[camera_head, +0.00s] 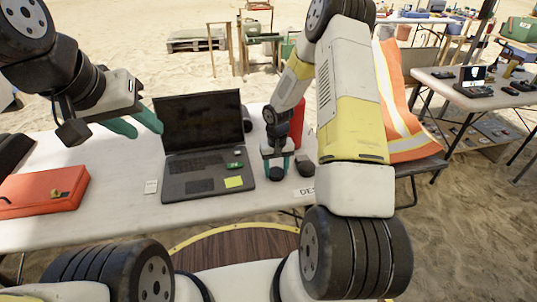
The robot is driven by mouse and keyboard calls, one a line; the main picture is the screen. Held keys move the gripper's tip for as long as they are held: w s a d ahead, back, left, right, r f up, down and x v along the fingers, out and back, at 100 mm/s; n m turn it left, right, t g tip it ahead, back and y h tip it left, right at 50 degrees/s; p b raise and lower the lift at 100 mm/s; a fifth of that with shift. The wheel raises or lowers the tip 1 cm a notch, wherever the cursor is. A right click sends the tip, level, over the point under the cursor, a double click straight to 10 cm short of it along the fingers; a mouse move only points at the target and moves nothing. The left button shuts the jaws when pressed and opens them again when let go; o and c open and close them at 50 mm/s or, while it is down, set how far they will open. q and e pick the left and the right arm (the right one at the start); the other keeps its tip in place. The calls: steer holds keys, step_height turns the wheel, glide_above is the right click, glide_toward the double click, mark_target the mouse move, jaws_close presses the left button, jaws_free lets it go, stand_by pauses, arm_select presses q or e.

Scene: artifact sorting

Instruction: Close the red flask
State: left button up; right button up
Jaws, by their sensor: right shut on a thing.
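The red flask (297,122) stands upright at the right part of the table, behind my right arm, which hides much of it. Its top is hidden, so I cannot tell whether a lid is on it. My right gripper (277,176) points down in front of the flask, low over the table to the right of the laptop. Its teal fingers are shut on a small dark object (276,172), which is too small to identify surely. My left gripper (147,131) is raised over the left part of the table, its teal fingers apart and empty.
An open black laptop (200,186) with a yellow note stands mid-table. A red case (42,192) lies at the left. A small dark object (305,166) and a white label (307,192) lie right of my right gripper. An orange vest (402,95) hangs over a chair.

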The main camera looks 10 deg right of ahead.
steer(key=shift+r, duration=0.65)
step_height(320, 180, up, 2)
steer(key=shift+r, duration=0.2)
steer(key=s+a+r, duration=0.1)
steer(key=s+a, duration=0.2)
steer(key=s, duration=1.2)
steer(key=shift+s+a, duration=0.15)
steer(key=shift+s, duration=0.2)
steer(key=shift+r, duration=0.1)
step_height(320, 180, up, 8)
steer(key=f, duration=0.1)
glide_above(276, 171)
steer(key=s, duration=0.6)
steer(key=shift+w+a+r, duration=0.25)
steer(key=shift+a, duration=0.2)
